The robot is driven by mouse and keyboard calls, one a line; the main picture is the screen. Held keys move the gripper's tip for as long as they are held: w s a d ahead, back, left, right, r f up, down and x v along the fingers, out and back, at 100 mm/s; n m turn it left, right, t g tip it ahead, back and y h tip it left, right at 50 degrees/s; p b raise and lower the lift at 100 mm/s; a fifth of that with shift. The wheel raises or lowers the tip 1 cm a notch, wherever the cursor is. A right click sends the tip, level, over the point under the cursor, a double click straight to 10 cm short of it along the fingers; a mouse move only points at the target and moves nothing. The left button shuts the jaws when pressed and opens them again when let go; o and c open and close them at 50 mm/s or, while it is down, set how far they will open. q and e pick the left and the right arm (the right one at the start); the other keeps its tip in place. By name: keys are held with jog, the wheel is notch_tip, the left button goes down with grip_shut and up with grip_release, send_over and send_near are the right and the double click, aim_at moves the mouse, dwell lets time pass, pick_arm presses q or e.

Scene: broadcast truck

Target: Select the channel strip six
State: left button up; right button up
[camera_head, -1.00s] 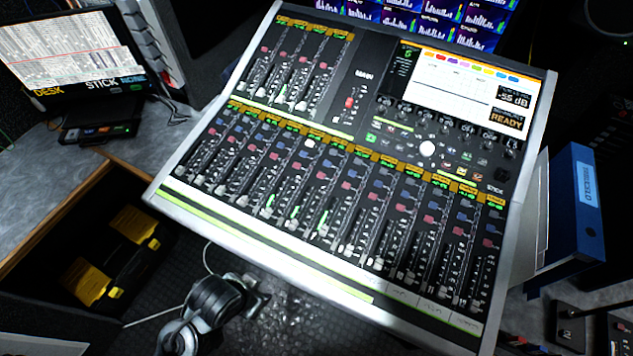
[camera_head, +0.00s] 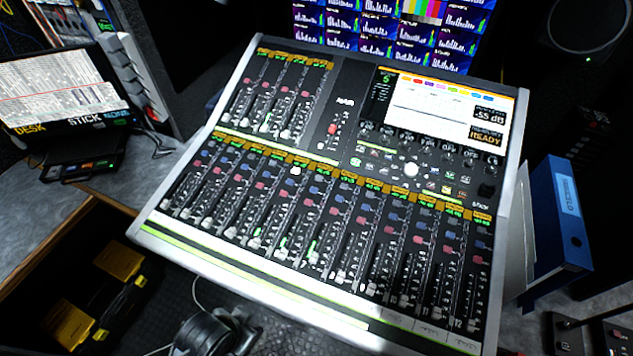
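The mixing console (camera_head: 225,262) stands tilted in the picture and fills the middle of the head view. Its lower bank holds a row of several channel strips with red and blue buttons and faders. By position, channel strip six (camera_head: 314,212) seems to be near the middle of this bank; its number is not readable. A small button (camera_head: 296,170) near the top of a strip around there is lit white. The console screen (camera_head: 440,103) is lit, with a green character at its left. Neither gripper is in view.
An upper left bank (camera_head: 285,90) has several more strips. A laptop-like screen (camera_head: 60,90) stands at the left. Blue binder (camera_head: 560,215) and papers stand close to the console's right side. Headphones (camera_head: 205,335) lie below its front edge. Monitors (camera_head: 400,35) are behind.

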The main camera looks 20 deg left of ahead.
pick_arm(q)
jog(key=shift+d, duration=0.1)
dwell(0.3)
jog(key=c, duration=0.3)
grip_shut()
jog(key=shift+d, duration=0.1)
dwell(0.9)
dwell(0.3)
